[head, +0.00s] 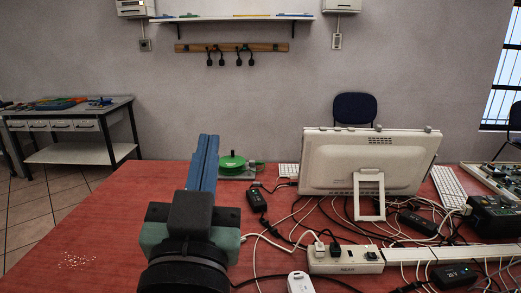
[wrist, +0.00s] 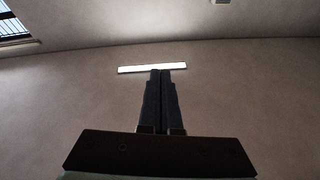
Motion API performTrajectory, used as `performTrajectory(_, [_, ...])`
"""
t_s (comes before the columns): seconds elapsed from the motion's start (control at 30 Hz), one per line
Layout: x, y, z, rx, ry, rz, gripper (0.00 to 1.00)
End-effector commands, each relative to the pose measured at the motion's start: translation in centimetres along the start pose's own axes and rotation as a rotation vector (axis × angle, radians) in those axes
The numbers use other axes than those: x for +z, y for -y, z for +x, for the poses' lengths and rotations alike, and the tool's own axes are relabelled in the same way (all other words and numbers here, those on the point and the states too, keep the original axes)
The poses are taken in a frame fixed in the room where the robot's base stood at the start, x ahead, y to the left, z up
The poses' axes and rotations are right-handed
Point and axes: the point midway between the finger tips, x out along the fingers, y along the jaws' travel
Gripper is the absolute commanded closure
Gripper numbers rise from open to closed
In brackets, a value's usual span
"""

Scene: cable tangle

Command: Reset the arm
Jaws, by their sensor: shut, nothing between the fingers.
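My gripper (head: 207,140) rises in front of the head view, left of centre, with its blue fingers pointing up and away over the red table. In the wrist view my gripper (wrist: 160,72) has its two dark fingers side by side, shut and empty. Behind the fingers, the wrist view shows only a grey wall, a bright white strip (wrist: 152,67) and part of a window. My gripper hides part of the table's left middle in the head view.
The red table (head: 110,225) is mostly clear at left. A monitor (head: 335,160), a power strip (head: 342,262), tangled cables and several black adapters crowd the right. A green round object (head: 231,162) stands just right of the fingers. A workbench (head: 75,117) stands back left.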

Motion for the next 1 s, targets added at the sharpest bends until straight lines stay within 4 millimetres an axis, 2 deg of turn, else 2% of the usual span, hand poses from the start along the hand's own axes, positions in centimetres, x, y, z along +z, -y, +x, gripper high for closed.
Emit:
performTrajectory(0.03, [-4.4, -1.2, 0.1, 0.003, -0.101, -0.017, 1.0])
performTrajectory(0.1, [-9.6, -2.3, -0.4, -0.001, -0.228, -0.052, 1.0])
performTrajectory(0.23, [-19.1, -4.0, -3.3, 0.0, -0.471, -0.139, 1.0])
performTrajectory(0.27, [-21.0, -3.8, -3.2, -0.002, -0.491, -0.149, 1.0])
performTrajectory(0.3, [-22.4, -3.3, -2.0, -0.007, -0.469, -0.143, 1.0])
performTrajectory(0.5, [-27.4, -2.6, 0.1, -0.007, -0.463, -0.14, 1.0])
performTrajectory(0.6, [-29.0, -2.4, 0.7, -0.008, -0.461, -0.139, 1.0])
performTrajectory(0.73, [-30.0, -2.2, 1.1, -0.008, -0.459, -0.139, 1.0])
performTrajectory(1.0, [-30.1, -2.2, 1.2, -0.008, -0.459, -0.139, 1.0])
